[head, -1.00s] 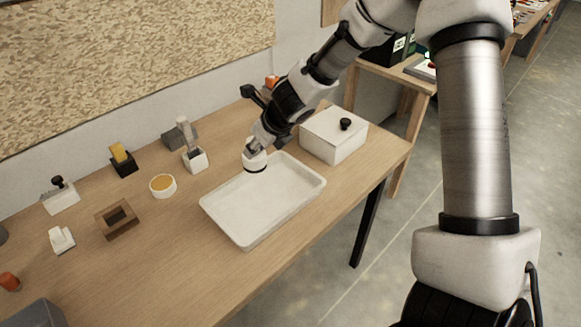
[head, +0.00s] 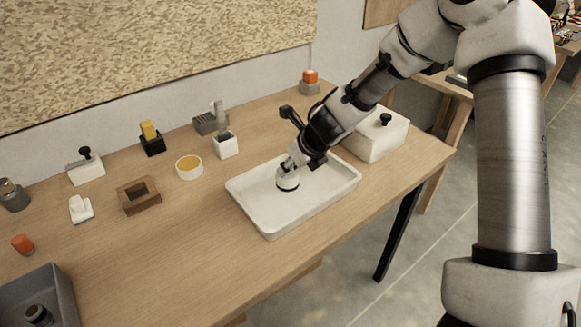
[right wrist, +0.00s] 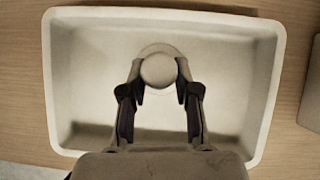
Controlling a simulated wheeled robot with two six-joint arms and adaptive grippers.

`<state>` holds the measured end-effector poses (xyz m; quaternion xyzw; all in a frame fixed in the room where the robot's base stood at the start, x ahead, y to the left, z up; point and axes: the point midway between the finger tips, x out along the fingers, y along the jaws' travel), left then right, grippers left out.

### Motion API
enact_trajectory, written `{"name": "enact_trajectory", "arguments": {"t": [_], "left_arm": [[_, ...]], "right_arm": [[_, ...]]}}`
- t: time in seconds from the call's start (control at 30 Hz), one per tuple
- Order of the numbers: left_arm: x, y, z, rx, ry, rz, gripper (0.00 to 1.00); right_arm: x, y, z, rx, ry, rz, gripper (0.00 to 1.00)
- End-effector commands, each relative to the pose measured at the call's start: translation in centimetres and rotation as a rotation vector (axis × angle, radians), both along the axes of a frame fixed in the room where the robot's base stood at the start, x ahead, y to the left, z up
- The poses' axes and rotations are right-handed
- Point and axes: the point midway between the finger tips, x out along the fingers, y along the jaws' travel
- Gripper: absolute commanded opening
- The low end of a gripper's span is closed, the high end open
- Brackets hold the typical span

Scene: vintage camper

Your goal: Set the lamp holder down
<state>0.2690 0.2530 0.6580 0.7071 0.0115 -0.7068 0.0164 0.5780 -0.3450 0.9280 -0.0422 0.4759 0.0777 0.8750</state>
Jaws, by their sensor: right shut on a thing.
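The lamp holder (head: 288,183) is a small round white piece with a dark band near its lower edge. My right gripper (head: 290,166) is shut on it and holds it inside the outline of the white tray (head: 270,231). In the right wrist view the lamp holder (right wrist: 158,70) sits between the two fingertips of the right gripper (right wrist: 159,78), over the tray floor near the far side. I cannot tell whether its underside touches the tray floor. The tray is otherwise empty where I see it. My left gripper is not in view.
A white lidded box (head: 375,143) with a black knob stands just right of the tray. A grey bin (head: 62,292) is at the lower left.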

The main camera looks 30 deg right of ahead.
Motion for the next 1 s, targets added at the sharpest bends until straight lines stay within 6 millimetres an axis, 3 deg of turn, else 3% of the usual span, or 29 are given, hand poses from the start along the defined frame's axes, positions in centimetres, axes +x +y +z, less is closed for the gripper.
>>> {"name": "enact_trajectory", "arguments": {"t": [0.03, 0.07, 0.1, 0.47, 0.8, 1.0], "left_arm": [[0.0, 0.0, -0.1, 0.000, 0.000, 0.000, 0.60], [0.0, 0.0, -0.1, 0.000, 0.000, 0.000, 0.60], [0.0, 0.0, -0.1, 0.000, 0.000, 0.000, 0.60], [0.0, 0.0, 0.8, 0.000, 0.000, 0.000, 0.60], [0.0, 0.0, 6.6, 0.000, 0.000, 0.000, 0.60], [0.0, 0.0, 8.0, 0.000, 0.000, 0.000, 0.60]], "right_arm": [[0.0, 0.0, -0.1, 0.000, 0.000, 0.000, 0.41], [0.0, 0.0, 0.0, 0.000, 0.000, 0.000, 0.52], [0.0, 0.0, 0.0, 0.000, 0.000, 0.000, 0.56], [-0.1, 0.0, 0.8, 0.000, -0.001, 0.000, 0.56], [-4.3, -0.7, 8.1, 0.006, -0.002, -0.003, 0.56], [-6.2, -1.1, 10.3, 0.002, -0.002, -0.001, 0.56]]}}
